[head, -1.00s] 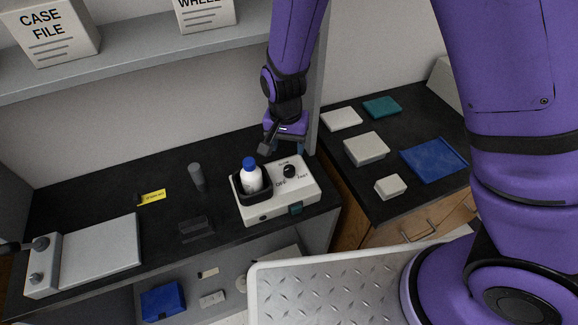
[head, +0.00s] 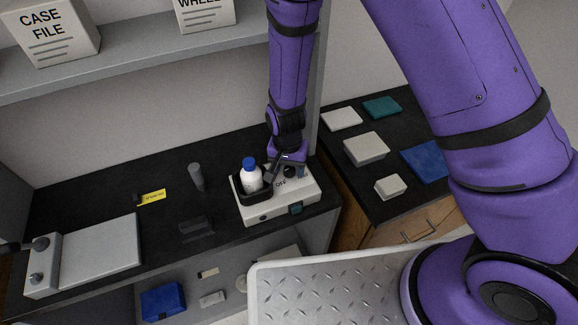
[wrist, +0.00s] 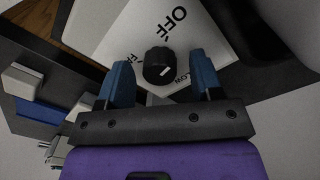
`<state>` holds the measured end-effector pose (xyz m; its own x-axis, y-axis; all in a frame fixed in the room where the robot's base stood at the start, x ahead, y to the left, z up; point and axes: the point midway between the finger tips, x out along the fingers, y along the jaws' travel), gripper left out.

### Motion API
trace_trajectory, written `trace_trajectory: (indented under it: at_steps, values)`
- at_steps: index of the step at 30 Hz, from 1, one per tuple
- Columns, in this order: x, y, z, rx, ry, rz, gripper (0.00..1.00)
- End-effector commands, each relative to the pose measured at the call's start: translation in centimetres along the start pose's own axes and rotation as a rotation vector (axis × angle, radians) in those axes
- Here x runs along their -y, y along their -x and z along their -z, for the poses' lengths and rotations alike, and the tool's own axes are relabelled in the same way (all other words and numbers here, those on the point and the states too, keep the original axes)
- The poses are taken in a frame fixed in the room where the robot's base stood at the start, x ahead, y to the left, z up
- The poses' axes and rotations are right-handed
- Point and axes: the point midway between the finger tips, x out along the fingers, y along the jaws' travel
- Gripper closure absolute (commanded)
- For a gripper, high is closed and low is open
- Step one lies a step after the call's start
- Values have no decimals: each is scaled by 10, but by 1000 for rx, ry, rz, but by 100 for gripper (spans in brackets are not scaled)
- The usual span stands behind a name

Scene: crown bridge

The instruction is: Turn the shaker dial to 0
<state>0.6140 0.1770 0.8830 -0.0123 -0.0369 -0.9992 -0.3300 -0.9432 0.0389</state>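The shaker (head: 305,194) is a white box on the dark bench, with a white blue-capped bottle (head: 250,177) upright in its black holder. Its black dial (wrist: 158,66) shows in the wrist view, with a white mark on its lower right side, pointing away from the printed OFF. I see no 0 printed; other labels are partly hidden by the fingers. My gripper (wrist: 161,82) is open, with one blue finger on each side of the dial and visible gaps between. In the head view my gripper (head: 286,170) is over the shaker's right part, partly covering the dial.
A grey cylinder (head: 196,177) and a yellow label (head: 152,197) are left of the shaker. A flat grey device (head: 95,255) lies at far left. A shelf (head: 130,62) runs above. Boxes and a blue tray (head: 424,160) lie on the right counter.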

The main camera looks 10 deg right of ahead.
Motion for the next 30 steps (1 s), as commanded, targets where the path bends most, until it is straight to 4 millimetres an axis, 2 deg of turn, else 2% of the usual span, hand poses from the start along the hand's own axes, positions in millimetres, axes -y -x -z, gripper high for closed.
trace_trajectory:
  at_steps: [1,6,11,21,30]
  values:
    - [0,0,0,0,0,0,49]
    - [0,0,0,0,0,0,88]
    - [0,0,0,-1,23,0,90]
    - [-1,0,-1,-12,347,0,89]
    - [0,0,-1,-14,372,-1,89]
